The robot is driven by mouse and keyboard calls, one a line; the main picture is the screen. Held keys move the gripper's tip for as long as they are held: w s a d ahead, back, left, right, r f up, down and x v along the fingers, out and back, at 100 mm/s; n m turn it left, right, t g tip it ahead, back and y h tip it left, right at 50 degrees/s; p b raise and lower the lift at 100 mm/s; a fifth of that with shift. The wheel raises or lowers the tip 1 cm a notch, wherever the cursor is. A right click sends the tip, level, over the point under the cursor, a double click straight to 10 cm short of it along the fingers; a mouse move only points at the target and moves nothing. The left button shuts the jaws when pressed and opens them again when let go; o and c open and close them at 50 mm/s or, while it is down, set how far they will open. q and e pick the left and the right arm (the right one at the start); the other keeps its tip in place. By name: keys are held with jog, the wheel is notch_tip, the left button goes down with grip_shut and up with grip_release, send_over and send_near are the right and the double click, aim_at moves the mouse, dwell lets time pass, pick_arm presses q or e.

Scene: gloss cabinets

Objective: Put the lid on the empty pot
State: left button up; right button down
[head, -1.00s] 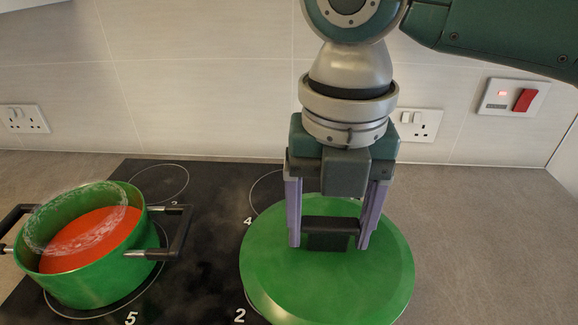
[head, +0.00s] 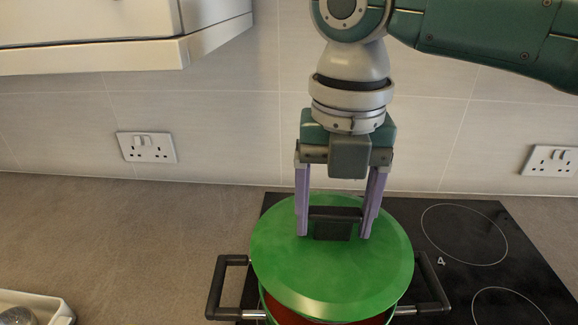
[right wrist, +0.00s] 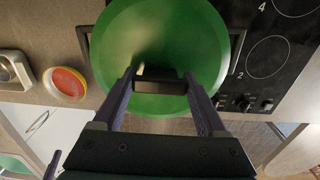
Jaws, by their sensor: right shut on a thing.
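The green lid (head: 285,250) is in my right gripper (head: 336,232), whose lilac fingers are shut on its black handle (head: 333,214). The lid is over a green pot (head: 264,304) with black side handles (head: 228,286). A strip of red inside the pot shows below the lid's near edge; the lid hides the rest. I cannot tell whether the lid touches the rim. In the right wrist view the lid (right wrist: 150,30) fills the upper middle and the fingers (right wrist: 158,84) are at its handle.
The black hob (head: 470,265) extends right of the pot, with bare rings there. The counter (head: 110,235) on the left is clear except for a white tray (head: 45,305) at the corner. A wall cabinet (head: 110,50) hangs upper left. A red and yellow round thing (right wrist: 66,84) shows in the right wrist view.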

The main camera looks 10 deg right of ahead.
aim_at(333, 238)
jog(key=shift+f, duration=0.1)
jog(key=shift+d+f+b, duration=0.15)
jog(key=shift+f+b, duration=0.7)
jog(key=shift+b, duration=0.2)
notch_tip(333, 238, down, 2)
jog(key=b, duration=0.2)
jog(key=shift+f+b, duration=0.2)
jog(key=shift+b, duration=0.15)
jog(key=shift+f, duration=0.7)
jog(key=shift+f+b, duration=0.35)
jog(key=shift+f, duration=0.05)
grip_release()
